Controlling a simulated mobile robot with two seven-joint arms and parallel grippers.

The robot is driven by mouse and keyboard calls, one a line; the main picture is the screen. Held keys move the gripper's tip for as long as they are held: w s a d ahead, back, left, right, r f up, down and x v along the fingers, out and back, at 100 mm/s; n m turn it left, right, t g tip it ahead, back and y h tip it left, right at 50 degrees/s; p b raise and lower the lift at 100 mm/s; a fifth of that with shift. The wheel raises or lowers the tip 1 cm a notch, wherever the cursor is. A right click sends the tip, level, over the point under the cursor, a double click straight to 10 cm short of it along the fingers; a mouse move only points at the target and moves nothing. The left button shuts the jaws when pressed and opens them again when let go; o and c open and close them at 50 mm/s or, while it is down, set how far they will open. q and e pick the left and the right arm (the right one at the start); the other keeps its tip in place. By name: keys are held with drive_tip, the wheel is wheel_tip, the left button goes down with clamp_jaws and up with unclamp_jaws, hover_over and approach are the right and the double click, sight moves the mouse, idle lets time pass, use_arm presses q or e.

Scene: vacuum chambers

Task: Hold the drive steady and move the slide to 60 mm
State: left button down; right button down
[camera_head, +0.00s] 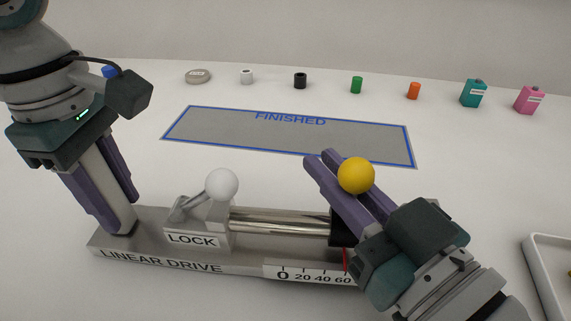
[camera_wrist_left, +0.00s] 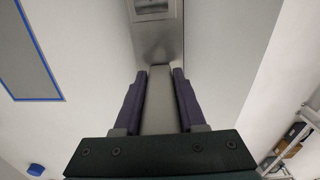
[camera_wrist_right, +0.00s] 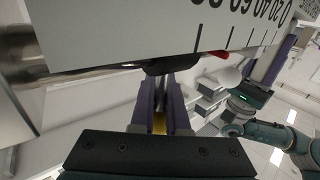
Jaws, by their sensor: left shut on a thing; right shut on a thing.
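The linear drive (camera_head: 160,255) is a long metal base lying on the table. My left gripper (camera_head: 114,214) is shut around the upright grey post (camera_wrist_left: 160,95) at its left end. A white-ball lock lever (camera_head: 222,184) leans over the LOCK block (camera_head: 192,239). A polished rod (camera_head: 280,221) runs to the black slide (camera_head: 342,230), partly hidden by my right gripper. The yellow knob (camera_head: 356,175) stands there, and my right gripper (camera_head: 321,159) is shut on it. The red pointer (camera_head: 346,260) is near the 60 on the scale (camera_head: 305,274); its exact reading is unclear.
Behind the drive lies a blue-edged FINISHED mat (camera_head: 290,137), empty. A white tray (camera_head: 540,262) is at the right edge.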

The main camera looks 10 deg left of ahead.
use_arm(q)
drive_tip(key=shift+s+a+f, duration=0.1)
drive_tip(key=shift+s+a, duration=0.05)
drive_tip(key=shift+a, duration=0.05)
use_arm(e)
drive_tip(key=shift+w+d+r, duration=0.1)
drive_tip(key=shift+r, duration=0.2)
drive_tip(key=c, duration=1)
unclamp_jaws()
use_arm(q)
drive_tip(key=shift+d, duration=0.1)
use_arm(e)
drive_tip(key=shift+o, duration=0.4)
drive_tip(key=shift+f, duration=0.15)
drive_tip(key=shift+f, duration=0.1)
use_arm(q)
drive_tip(key=shift+d, duration=0.1)
use_arm(e)
drive_tip(key=v, duration=1.2)
use_arm(q)
drive_tip(key=shift+c, duration=2)
unclamp_jaws()
